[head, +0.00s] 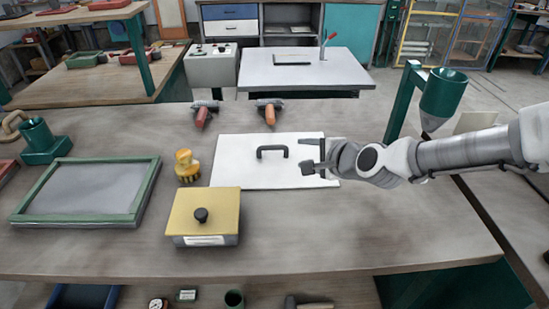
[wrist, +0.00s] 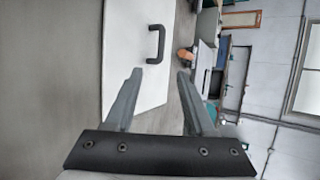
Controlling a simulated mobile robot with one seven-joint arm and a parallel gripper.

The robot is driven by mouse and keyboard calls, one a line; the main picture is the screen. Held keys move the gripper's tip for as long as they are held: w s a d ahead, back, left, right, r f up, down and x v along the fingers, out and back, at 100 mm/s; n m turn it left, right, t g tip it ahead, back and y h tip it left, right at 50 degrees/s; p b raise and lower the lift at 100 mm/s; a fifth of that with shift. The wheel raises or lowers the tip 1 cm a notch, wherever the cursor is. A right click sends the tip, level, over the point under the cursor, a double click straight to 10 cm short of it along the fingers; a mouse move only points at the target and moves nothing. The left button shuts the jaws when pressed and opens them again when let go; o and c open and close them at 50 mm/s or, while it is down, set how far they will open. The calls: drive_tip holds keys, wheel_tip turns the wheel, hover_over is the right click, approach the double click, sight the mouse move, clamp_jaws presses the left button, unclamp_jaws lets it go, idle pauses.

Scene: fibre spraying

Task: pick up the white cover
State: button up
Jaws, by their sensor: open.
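The white cover (head: 235,163) is a flat white board lying on the workbench, with a black handle (head: 272,151) standing up from it. My gripper (head: 305,157) is above the right part of the cover, to the right of the handle, open and apart from it. In the wrist view the cover (wrist: 128,50) and its handle (wrist: 156,44) show beyond the two open fingers (wrist: 155,82). Nothing is between the fingers. My arm hides the cover's right edge in part.
A yellow-lidded box (head: 220,211) with a black knob stands in front of the cover. A yellow brush-like thing (head: 187,166) is at its left, and a green-framed screen (head: 90,190) lies farther left. Two spray tools (head: 204,113) (head: 269,111) lie behind. A green funnel (head: 443,93) stands at right.

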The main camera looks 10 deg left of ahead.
drive_tip(key=b, duration=0.3)
approach(275, 147)
drive_tip(key=shift+x, duration=1.05)
drive_tip(key=shift+b+x, duration=0.6)
drive_tip(key=shift+x, duration=2.65)
drive_tip(key=shift+s, duration=0.1)
clamp_jaws()
